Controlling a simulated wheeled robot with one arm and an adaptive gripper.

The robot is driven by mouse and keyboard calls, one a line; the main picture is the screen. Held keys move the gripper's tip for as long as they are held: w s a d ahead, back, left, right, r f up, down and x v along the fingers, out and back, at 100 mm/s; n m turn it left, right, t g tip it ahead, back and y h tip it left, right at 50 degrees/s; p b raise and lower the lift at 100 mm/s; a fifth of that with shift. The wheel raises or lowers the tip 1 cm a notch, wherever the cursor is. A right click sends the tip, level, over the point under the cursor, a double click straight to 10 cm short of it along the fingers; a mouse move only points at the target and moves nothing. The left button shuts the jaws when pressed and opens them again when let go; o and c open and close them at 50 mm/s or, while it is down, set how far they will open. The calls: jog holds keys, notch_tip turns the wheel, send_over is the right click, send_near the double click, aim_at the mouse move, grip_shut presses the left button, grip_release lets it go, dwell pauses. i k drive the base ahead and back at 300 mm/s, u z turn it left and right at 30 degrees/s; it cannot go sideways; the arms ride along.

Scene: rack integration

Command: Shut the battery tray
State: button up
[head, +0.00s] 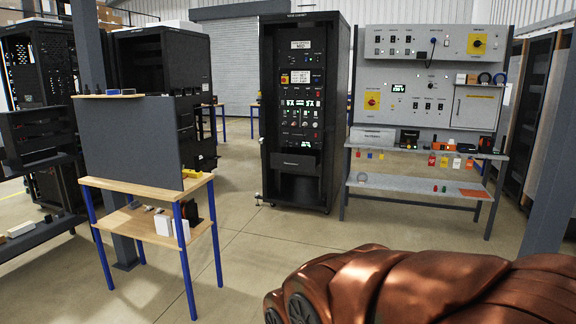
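A tall black rack (330,100) stands in the middle of the head view, with panels of switches and lights in its front. Below these panels is a dark drawer-like front (293,165) with a small light handle. It may be the battery tray, but I cannot tell for sure. It seems to stand a little forward of the rack face; how far is unclear at this distance. A dark opening lies below it. My gripper is not in view. A copper-coloured shape at the lower right is probably part of my arm.
A wooden-topped table with blue legs and a grey panel (132,140) stands at the left. A grey test bench (420,187) with small coloured parts stands right of the rack. A grey post (548,150) rises at the right. The floor (262,240) before the rack is clear.

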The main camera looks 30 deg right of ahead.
aim_at(308, 164)
jog(key=z, duration=0.2)
jog(key=i, duration=0.8)
jog(key=z, duration=0.6)
jog(key=i, duration=1.9)
jog(key=z, duration=0.3)
jog(key=i, duration=1.75)
jog(key=u, duration=0.45)
jog(key=i, duration=1.95)
jog(key=u, duration=0.65)
jog(key=i, duration=0.5)
jog(key=u, duration=0.1)
